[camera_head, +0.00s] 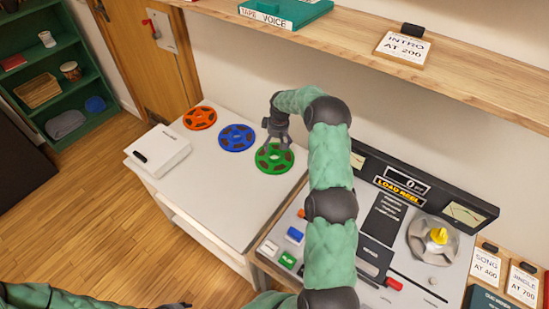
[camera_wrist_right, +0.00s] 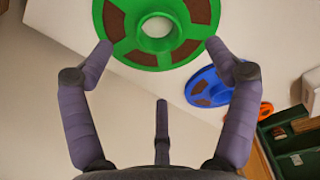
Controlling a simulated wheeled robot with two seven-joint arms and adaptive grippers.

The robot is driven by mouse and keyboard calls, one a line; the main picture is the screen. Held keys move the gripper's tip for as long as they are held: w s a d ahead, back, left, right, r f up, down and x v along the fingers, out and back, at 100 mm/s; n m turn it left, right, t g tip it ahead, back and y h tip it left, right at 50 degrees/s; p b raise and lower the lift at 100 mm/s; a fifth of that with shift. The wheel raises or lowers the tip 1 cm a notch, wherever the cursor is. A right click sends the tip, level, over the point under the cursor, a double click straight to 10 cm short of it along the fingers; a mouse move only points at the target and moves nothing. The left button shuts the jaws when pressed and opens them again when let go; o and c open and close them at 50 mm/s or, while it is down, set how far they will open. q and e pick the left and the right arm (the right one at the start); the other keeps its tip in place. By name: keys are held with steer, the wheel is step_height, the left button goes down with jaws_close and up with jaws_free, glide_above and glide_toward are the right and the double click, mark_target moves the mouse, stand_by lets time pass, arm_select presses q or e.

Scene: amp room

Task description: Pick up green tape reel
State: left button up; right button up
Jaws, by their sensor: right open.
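The green tape reel (camera_head: 273,169) lies flat near the right end of the white table. It has brown windows and a round hub with a center hole. My right gripper (camera_head: 278,143) is just above its far side, fingers pointing down. In the right wrist view the reel (camera_wrist_right: 150,57) fills the top, and the open fingers of my right gripper (camera_wrist_right: 158,48) overlap its near rim on both sides. Nothing is held between them. I cannot tell whether they touch it. Of my left arm, only part shows at the bottom left edge; its gripper is barely visible.
A blue reel (camera_head: 236,149) and an orange reel (camera_head: 200,126) lie left of it on the white table (camera_head: 222,195). A white box (camera_head: 160,150) sits at the table's left. The tape machine (camera_head: 410,213) stands to the right. A wooden shelf (camera_head: 350,38) runs above.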

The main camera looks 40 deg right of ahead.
mark_target(275, 153)
steer(key=f, duration=0.2)
steer(key=shift+w+d+f, duration=0.1)
steer(key=shift+w+f, duration=0.15)
steer(key=shift+f, duration=0.15)
steer(key=shift+w+f+b, duration=0.2)
steer(key=shift+f+b, duration=0.75)
steer(key=shift+f, duration=1.6)
steer(key=c, duration=1.5)
steer(key=shift+c, duration=0.3)
steer(key=shift+r, duration=0.1)
